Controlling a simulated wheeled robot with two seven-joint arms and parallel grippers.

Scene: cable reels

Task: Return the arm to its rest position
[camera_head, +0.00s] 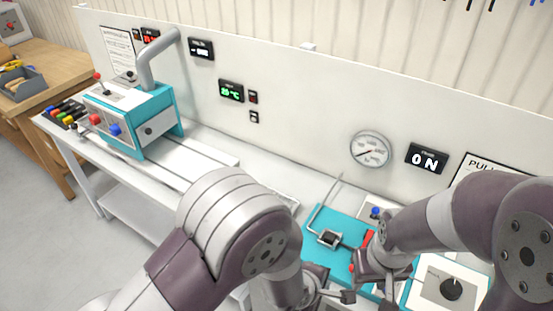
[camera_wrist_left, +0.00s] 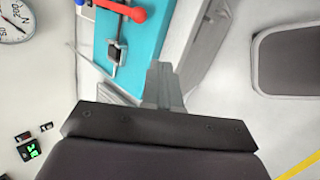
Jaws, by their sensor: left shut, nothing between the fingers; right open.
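My left arm comes in from the left across the front of the bench. Its gripper (camera_head: 340,296) is low in the head view, in front of a teal fixture (camera_head: 316,240). In the left wrist view the left gripper (camera_wrist_left: 163,85) is shut with nothing between its fingers, and the teal fixture (camera_wrist_left: 146,45) lies beyond them. My right arm reaches in from the right. Its open gripper (camera_head: 390,285) is over the right part of the teal fixture and hides some of it. What lies below the right fingertips is hard to make out.
A small metal clamp (camera_head: 329,238) and a red-ended lever (camera_wrist_left: 122,9) are on the fixture. A white box with a black knob (camera_head: 451,289) stands to the right. A teal-and-white machine (camera_head: 135,120) stands at the left. A gauge (camera_head: 370,149) hangs on the back panel.

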